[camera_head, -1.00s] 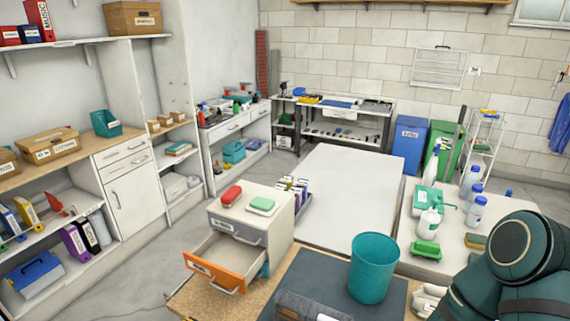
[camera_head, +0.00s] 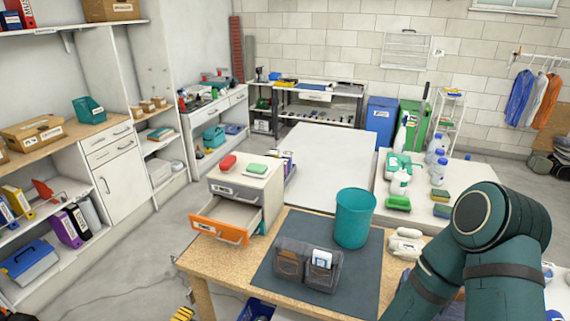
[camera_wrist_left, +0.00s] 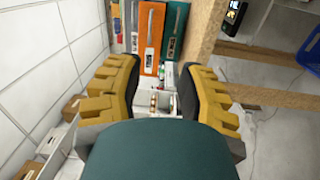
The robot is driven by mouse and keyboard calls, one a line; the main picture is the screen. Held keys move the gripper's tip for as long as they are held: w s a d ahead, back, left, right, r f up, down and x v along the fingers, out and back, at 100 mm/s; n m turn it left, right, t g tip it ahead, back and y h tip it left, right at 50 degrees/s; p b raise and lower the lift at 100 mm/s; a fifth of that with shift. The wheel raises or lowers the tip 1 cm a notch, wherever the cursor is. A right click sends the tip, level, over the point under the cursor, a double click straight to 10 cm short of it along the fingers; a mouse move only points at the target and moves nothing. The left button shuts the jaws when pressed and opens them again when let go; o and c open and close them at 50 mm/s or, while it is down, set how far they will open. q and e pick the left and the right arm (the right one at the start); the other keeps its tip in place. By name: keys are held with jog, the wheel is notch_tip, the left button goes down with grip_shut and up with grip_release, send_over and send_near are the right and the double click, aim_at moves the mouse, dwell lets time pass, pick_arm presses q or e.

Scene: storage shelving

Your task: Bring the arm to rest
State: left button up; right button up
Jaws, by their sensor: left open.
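My left gripper (camera_head: 183,314) shows only as yellow fingers at the bottom edge of the head view, low beside the wooden table. In the left wrist view my left gripper (camera_wrist_left: 157,80) is open, its two yellow-padded fingers apart with nothing held between them. Beyond the fingers are an orange drawer front (camera_wrist_left: 150,38) and a teal one. My right arm (camera_head: 480,255) stands at the right of the head view as dark teal links. Its gripper is out of the picture.
The wooden table (camera_head: 202,292) carries a dark mat (camera_head: 375,270) with a teal bin (camera_head: 354,218) and a grey organizer (camera_head: 305,272). A small drawer unit (camera_head: 262,190) has its orange drawer (camera_head: 217,231) pulled out. Clear floor lies left of the table.

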pick_arm(q)
jog(key=s+d+f+m+g+b, duration=0.1)
jog(key=d+f+m+g, duration=0.25)
jog(key=d+g, duration=0.2)
jog(key=s+d+f+m+g, duration=0.1)
jog(key=d+f+m+g, duration=0.25)
jog(key=d, duration=0.25)
jog(key=s+d+m+g+y+b, duration=0.1)
jog(key=s+d+m+g+y, duration=0.2)
jog(key=s+g, duration=0.3)
jog(key=s+m, duration=0.1)
jog(key=s, duration=0.2)
jog(key=shift+s+d+f, duration=0.2)
jog(key=shift+s+d, duration=0.05)
jog(key=shift+d, duration=0.05)
pick_arm(e)
notch_tip(320, 180, down, 3)
jog(key=shift+r, duration=0.1)
pick_arm(q)
jog(key=shift+d, duration=0.1)
pick_arm(e)
jog(key=shift+d, duration=0.1)
